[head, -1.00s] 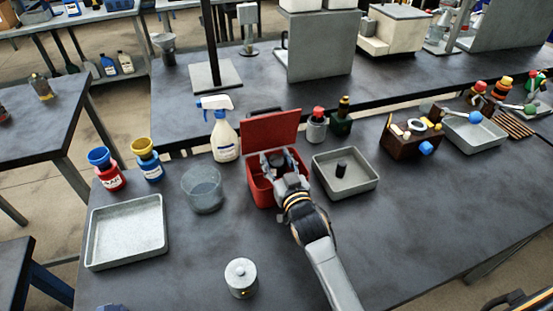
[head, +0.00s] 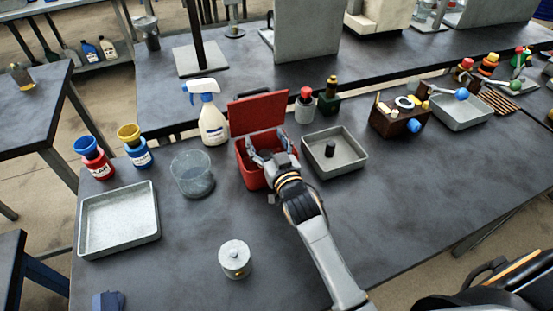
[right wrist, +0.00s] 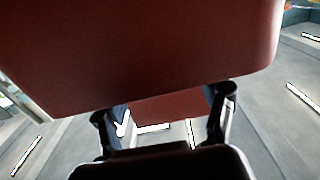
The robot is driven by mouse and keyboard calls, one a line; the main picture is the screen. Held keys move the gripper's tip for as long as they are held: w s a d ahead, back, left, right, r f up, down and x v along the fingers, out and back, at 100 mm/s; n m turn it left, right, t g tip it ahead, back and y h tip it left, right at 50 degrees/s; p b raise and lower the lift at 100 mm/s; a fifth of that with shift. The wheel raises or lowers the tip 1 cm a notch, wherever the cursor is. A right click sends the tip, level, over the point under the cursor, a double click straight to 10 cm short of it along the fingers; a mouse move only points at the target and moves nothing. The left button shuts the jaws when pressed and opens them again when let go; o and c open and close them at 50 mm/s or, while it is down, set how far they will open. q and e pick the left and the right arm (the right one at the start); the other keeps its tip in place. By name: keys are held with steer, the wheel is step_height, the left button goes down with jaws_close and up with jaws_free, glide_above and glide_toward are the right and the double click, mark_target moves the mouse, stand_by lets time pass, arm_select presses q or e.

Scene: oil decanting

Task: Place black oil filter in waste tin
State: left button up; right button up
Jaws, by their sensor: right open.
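The red waste tin (head: 250,178) stands on the dark table with its lid (head: 258,111) raised at the back. My right gripper (head: 269,150) is open at the tin's mouth, its two fingers spread. A small black cylinder (head: 330,148), which looks like the black oil filter, stands upright in the grey tray right of the tin. The tin's inside is mostly hidden. My left gripper is not in view.
A grey tray (head: 352,168) is close on the right. A lidded metal pot (head: 235,258) stands in front. The table's right front is clear.

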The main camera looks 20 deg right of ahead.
steer(key=s+b, duration=0.1)
steer(key=s, duration=1)
steer(key=shift+s+d+f, duration=0.2)
steer(key=shift+s, duration=0.15)
